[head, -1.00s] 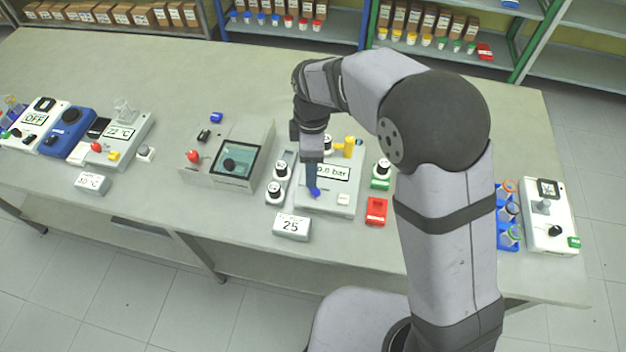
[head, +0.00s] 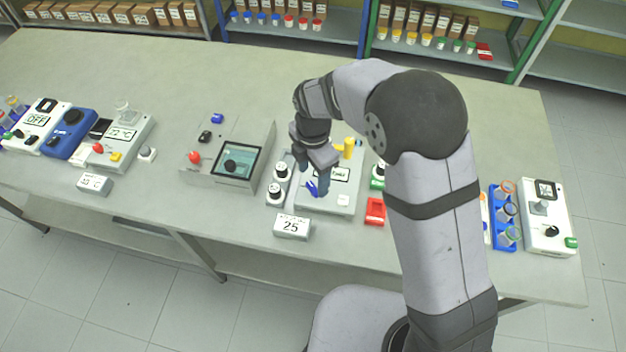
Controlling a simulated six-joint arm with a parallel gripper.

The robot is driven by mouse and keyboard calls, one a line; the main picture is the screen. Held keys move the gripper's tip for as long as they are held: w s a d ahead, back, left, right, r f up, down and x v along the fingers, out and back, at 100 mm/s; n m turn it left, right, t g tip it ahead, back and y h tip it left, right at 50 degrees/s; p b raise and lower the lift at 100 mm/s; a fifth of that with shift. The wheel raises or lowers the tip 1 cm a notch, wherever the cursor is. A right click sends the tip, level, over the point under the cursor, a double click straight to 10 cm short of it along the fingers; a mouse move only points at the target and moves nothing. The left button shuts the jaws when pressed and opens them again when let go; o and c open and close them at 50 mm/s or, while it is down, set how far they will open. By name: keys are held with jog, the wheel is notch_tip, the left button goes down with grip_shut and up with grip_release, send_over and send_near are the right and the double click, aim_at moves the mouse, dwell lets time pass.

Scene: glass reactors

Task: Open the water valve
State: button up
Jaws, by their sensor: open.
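A grey box with a pressure display (head: 335,174) stands near the front middle of the table. A small bright blue part (head: 312,188), which looks like a valve handle, is at this box's left front. My gripper (head: 323,187) points down over the box, just right of the blue part. Its jaws are open and nothing shows between them. I cannot tell whether a finger touches the blue part. The gripper body hides part of the display and the back of the box. No label marks which part is the water valve.
A yellow cylinder (head: 349,147) stands up at the back of the box. A sign reading 25 (head: 291,226) is in front. A screen unit (head: 236,163) stands further left.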

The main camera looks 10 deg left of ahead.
aim_at(313, 187)
jog(key=shift+f+p, duration=0.5)
jog(key=shift+f, duration=1.45)
jog(key=c, duration=1.1)
